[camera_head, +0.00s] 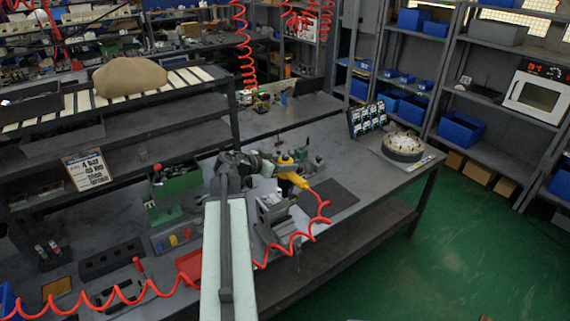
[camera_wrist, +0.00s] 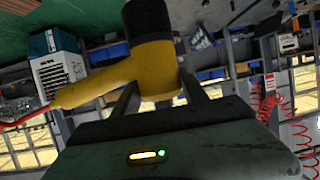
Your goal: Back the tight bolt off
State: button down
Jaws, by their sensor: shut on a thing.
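My gripper (camera_head: 268,165) is shut on a yellow power tool (camera_head: 288,174) above the workbench. In the wrist view the two fingers of my gripper (camera_wrist: 160,92) clasp the tool's yellow body (camera_wrist: 155,70). The tool's black end (camera_wrist: 148,19) points toward the top of that picture, and its handle runs out to the left. A red coiled hose (camera_head: 321,218) hangs from the tool. A grey metal block (camera_head: 272,211) stands on the bench just below the tool. I cannot make out the tight bolt in either view, nor whether the tool touches anything.
A green block (camera_head: 177,188) stands left of my arm. A red tray (camera_head: 189,266) lies close to my arm's left side. A dark mat (camera_head: 335,195) lies right of the tool. A round fixture (camera_head: 402,148) stands at the bench's right end. Shelves with blue bins stand behind.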

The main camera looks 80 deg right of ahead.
dwell(0.4)
jog(key=shift+d+r+p, duration=0.1)
jog(key=shift+r+p, duration=0.2)
jog(key=shift+p, duration=0.15)
jog(key=shift+r, duration=0.3)
notch_tip(320, 180, up, 6)
jog(key=p, duration=0.6)
jog(key=shift+p, duration=0.3)
jog(key=shift+f, duration=0.1)
